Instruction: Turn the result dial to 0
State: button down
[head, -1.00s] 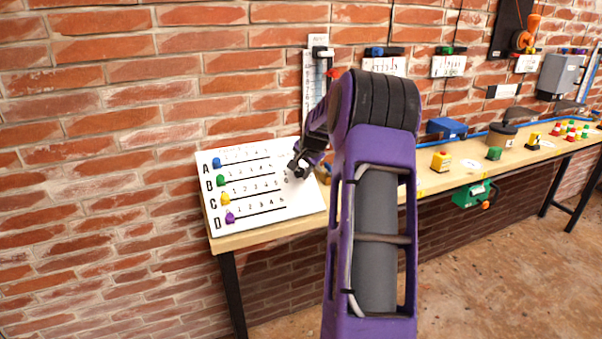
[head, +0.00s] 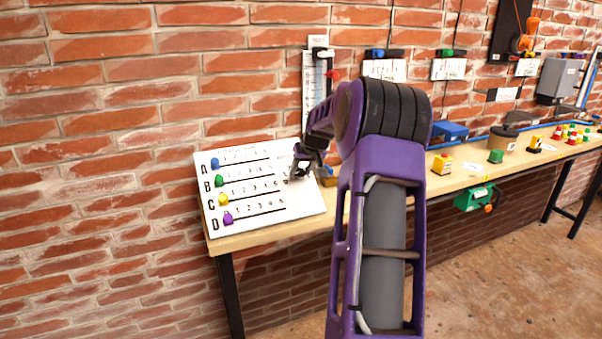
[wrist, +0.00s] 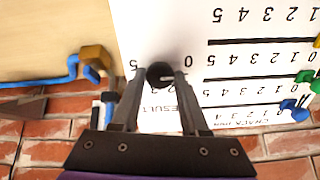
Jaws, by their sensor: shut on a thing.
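The white board (head: 262,212) with rows A to D lies tilted on the left end of the bench, and it also shows upside down in the wrist view (wrist: 165,25). The result dial (wrist: 160,75) is a round dark knob beside the printed word RESULT. My gripper (wrist: 160,78) is shut on the knob, one finger on each side. A pale mark shows on the knob, but I cannot read its setting. In the head view my gripper (head: 298,172) is at the board's right edge and hides the dial.
Coloured sliders, among them a blue one (head: 214,163) and a purple one (head: 228,218), stand at the left of the board's rows. A brown block with a blue cable (wrist: 96,58) is close beside my gripper. A vertical gauge (head: 315,80) hangs behind on the brick wall.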

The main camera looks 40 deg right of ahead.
jog(key=shift+n, duration=0.9)
jog(key=shift+c, duration=2.1)
grip_release()
jog(key=shift+r, duration=0.1)
jog(key=p+v, duration=0.1)
jog(key=v, duration=1.6)
jog(key=shift+s+r, duration=0.1)
